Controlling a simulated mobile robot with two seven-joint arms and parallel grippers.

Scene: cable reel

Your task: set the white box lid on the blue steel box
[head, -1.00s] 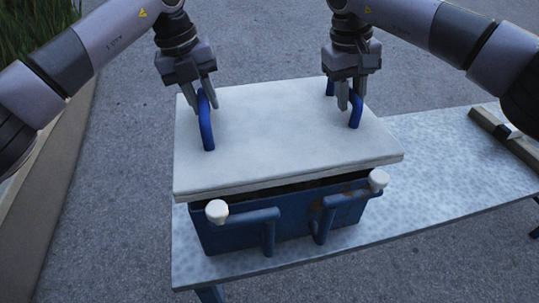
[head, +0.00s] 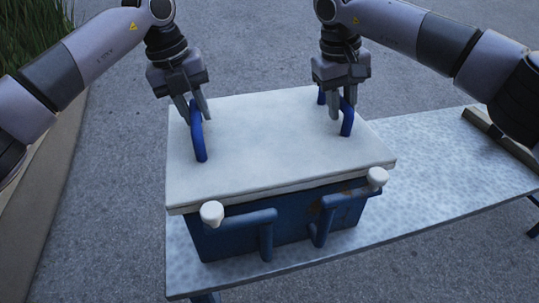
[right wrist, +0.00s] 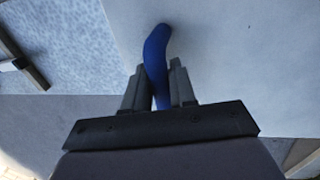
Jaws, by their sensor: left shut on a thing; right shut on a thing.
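The white box lid (head: 270,145) lies over the top of the blue steel box (head: 290,228) in the head view. Its front edge is close above the box's front wall, and I cannot tell whether it rests fully on the rim. My left gripper (head: 198,112) is shut on the lid's left blue handle (head: 199,140). My right gripper (head: 341,108) is shut on the lid's right blue handle (head: 348,122), which also shows between the fingers in the right wrist view (right wrist: 156,55). The back of the box is hidden under the lid.
The box stands on a pale speckled table (head: 440,165) with free room to its right. A wooden piece (head: 490,125) lies at the table's right end. White-capped blue levers (head: 265,235) stick out at the box's front. Grass and a kerb are at the far left.

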